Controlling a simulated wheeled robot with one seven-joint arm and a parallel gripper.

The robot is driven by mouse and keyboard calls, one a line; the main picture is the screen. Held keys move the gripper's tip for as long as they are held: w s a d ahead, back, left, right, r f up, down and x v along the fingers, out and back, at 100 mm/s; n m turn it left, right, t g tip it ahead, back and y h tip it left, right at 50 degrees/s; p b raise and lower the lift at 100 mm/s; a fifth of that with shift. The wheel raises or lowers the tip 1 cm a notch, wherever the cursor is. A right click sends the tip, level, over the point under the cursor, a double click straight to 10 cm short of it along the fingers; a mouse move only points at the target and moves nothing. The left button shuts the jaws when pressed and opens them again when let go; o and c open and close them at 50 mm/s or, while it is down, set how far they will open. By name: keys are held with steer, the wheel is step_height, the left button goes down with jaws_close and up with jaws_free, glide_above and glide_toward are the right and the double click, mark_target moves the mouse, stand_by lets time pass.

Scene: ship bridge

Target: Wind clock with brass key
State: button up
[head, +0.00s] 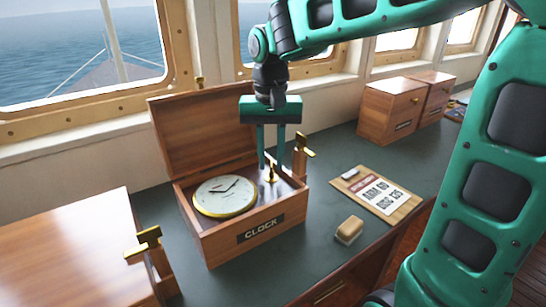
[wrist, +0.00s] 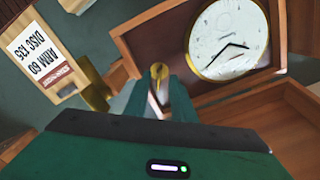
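The clock (head: 224,196) is a white round dial with a brass rim, lying face up in an open wooden box (head: 225,245) labelled CLOCK. The dial also shows in the wrist view (wrist: 222,38). A small upright brass piece (head: 271,175), which looks like the key, stands in the box to the right of the dial. It shows in the wrist view (wrist: 157,72) near my fingertips. My gripper (head: 272,165) points down over the box, its two fingers apart on either side of this piece. Contact between fingers and brass cannot be told.
The box's raised lid (head: 200,125) stands behind. A wooden post with a brass top (head: 303,152) is close to the right of my gripper; a similar brass-topped one (head: 143,243) is at left. A clipboard (head: 376,192) and a tan block (head: 349,230) lie on the dark counter.

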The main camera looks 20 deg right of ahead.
steer(key=shift+f, duration=0.1)
jaws_close()
steer(key=shift+d, duration=0.2)
steer(key=shift+a, duration=0.1)
steer(key=shift+n, duration=0.3)
steer(key=shift+n, duration=0.5)
steer(key=n, duration=0.5)
steer(key=shift+n, duration=0.3)
